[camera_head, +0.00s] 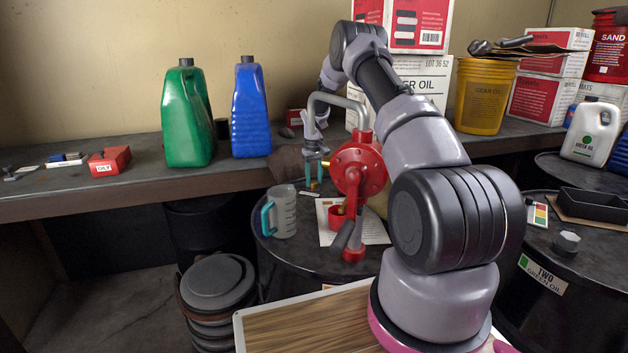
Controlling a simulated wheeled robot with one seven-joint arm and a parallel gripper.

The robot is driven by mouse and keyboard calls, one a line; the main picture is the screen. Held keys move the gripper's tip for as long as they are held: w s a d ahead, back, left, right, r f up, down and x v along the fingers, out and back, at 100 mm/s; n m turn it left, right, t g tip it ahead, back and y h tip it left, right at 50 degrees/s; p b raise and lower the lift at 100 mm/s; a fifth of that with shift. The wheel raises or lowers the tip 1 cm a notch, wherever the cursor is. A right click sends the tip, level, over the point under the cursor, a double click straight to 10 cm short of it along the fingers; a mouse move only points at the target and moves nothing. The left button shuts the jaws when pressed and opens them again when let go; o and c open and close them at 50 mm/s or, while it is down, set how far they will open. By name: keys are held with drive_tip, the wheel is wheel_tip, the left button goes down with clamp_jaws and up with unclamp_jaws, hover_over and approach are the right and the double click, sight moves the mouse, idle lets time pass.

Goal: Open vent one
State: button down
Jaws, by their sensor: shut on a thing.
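The drum with the red hand pump (360,172) has a dark round top (300,262). My gripper (314,178) points down at the far side of this top, left of the pump and under its grey spout. Its fingers are shut on a small brass-coloured piece, which looks like vent one (314,186). The piece is small and partly covered by the fingers, so I cannot tell whether it is turned or raised. My arm crosses the right of the view and hides part of the drum top.
Drum two (535,282) stands at right. A green jug (184,118) and blue jug (250,112) stand on the bench behind.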

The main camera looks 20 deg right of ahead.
sight(314, 182)
idle(0.4)
drive_tip(key=shift+c, duration=2)
unclamp_jaws()
wheel_tip(314, 182, up, 11)
drive_tip(key=shift+f, duration=0.1)
